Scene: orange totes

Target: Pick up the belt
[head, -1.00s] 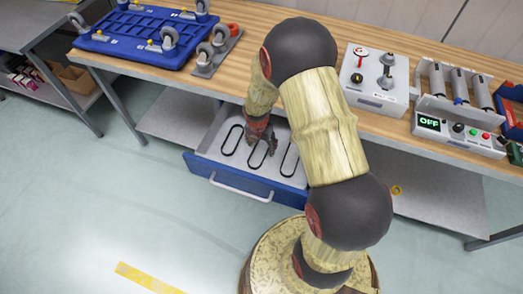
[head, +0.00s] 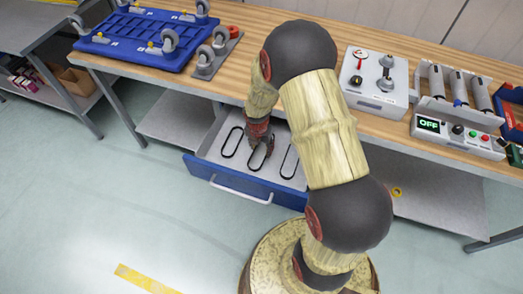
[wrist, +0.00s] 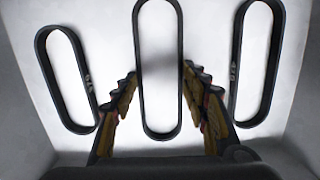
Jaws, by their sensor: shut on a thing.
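Three black belts, each an elongated closed loop, lie side by side in a pulled-out drawer with a blue front (head: 285,194). In the wrist view they are the left belt (wrist: 52,90), the middle belt (wrist: 161,137) and the right belt (wrist: 270,85). My gripper (head: 264,149) reaches down into the drawer over the middle belt. In the wrist view its two toothed fingers (wrist: 160,70) press in from either side on the middle belt's long edges. The belt still looks level with the others. The head view partly hides the middle belt behind the gripper.
The drawer hangs under a wooden workbench (head: 225,88). A blue tray with casters (head: 140,40) stands on the bench at left. A control box (head: 372,90) and a panel reading OFF (head: 455,135) stand at right. The floor in front is clear.

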